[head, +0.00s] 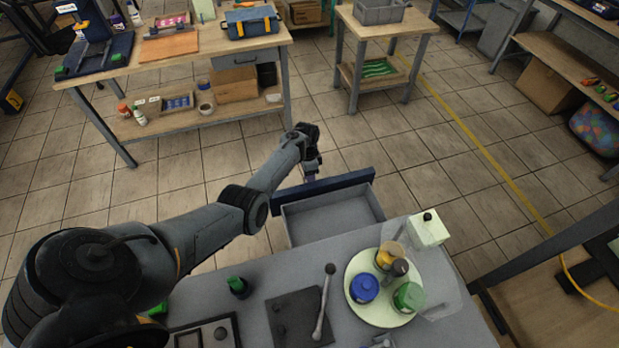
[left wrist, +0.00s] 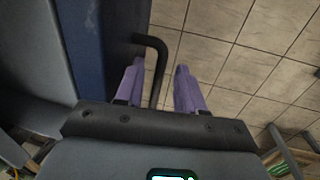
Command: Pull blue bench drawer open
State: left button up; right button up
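The blue-fronted bench drawer (head: 330,217) stands pulled well out from the grey bench in the head view, and its grey inside looks empty. Its dark blue front panel (left wrist: 88,45) runs down the left of the left wrist view. A black bar handle (left wrist: 158,48) sticks out from that panel. My left gripper (left wrist: 160,67) has its purple fingers on either side of the handle bar, with a gap showing on both sides. In the head view my left gripper (head: 310,170) is at the outer side of the drawer front, partly hidden. My right gripper is out of view.
Clear tiled floor lies beyond the drawer. A wooden workbench (head: 135,60) stands further back.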

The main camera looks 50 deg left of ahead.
pick_arm(q)
jog(key=shift+r, duration=0.1)
pick_arm(e)
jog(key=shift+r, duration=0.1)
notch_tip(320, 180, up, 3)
jog(key=p, duration=0.3)
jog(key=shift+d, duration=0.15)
pick_arm(q)
notch_tip(320, 180, up, 10)
jog(key=a, duration=0.2)
jog(key=shift+w+r, duration=0.25)
jog(key=shift+w, duration=0.1)
